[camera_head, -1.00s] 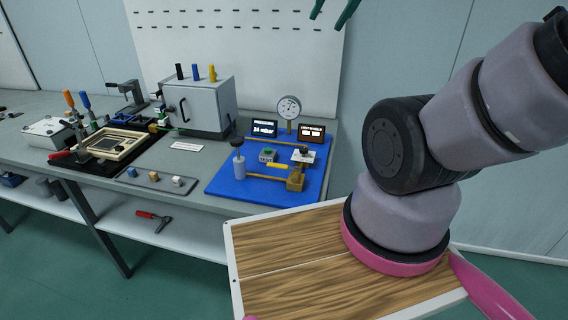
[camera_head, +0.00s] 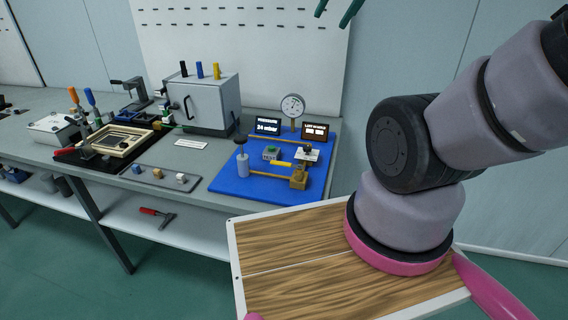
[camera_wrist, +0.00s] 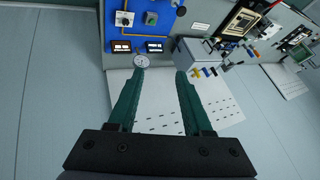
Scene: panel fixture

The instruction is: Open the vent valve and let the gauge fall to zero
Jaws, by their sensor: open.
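The round white gauge (camera_head: 292,105) stands upright at the back of a blue panel board (camera_head: 232,184) on the bench. A lit display (camera_head: 268,126) left of it appears to read 24 mbar. A brass fitting (camera_head: 299,178) sits at the board's front right, with brass piping and a dark-topped part (camera_head: 308,149) on a white plate behind it. I cannot tell which part is the vent valve. My gripper (camera_wrist: 160,74) has its green fingers apart and empty; its tips also show at the top of the head view (camera_head: 336,10), high above the bench. The gauge also shows in the wrist view (camera_wrist: 141,61).
A second display (camera_head: 315,131) stands right of the gauge. A grey cabinet (camera_head: 203,104) stands left of the board. A wooden frame fixture (camera_head: 121,142) and small blocks lie farther left. My wood-topped base is in front of the bench.

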